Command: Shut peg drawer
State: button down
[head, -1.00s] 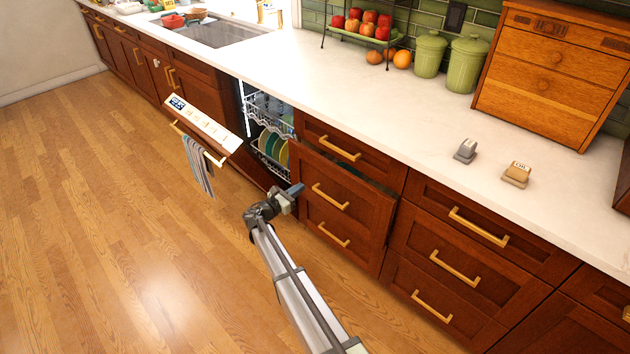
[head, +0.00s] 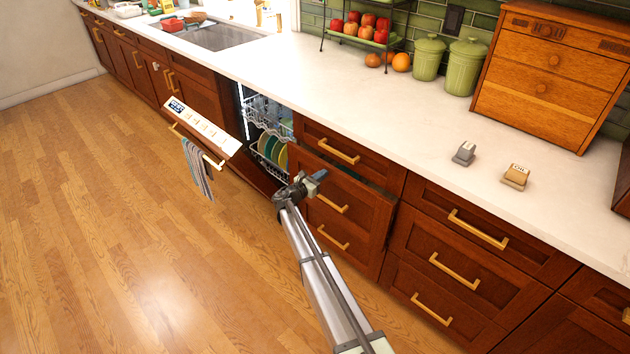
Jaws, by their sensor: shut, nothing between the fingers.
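The peg drawer appears to be the pulled-out dark wood drawer (head: 362,215) to the right of the dishwasher. Its front stands out from the cabinet, and a dark gap shows along its top edge at the right. A brass handle (head: 331,204) is on its front. My gripper (head: 318,177) is shut and empty, near the upper left part of that front. My wrist covers part of the drawer's left side. I cannot tell whether the fingers touch the wood.
The dishwasher door (head: 204,125) hangs open to the left, with a striped towel (head: 197,168) on its handle. A dish rack (head: 269,150) with plates shows inside. A closed drawer (head: 345,147) is above the pulled-out one. The floor (head: 150,240) is clear.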

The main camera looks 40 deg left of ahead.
aim_at(332, 168)
jog(key=shift+w, duration=0.4)
jog(key=w, duration=0.4)
jog(key=shift+w, duration=0.55)
jog(key=shift+r, duration=0.1)
jog(key=s, duration=1.5)
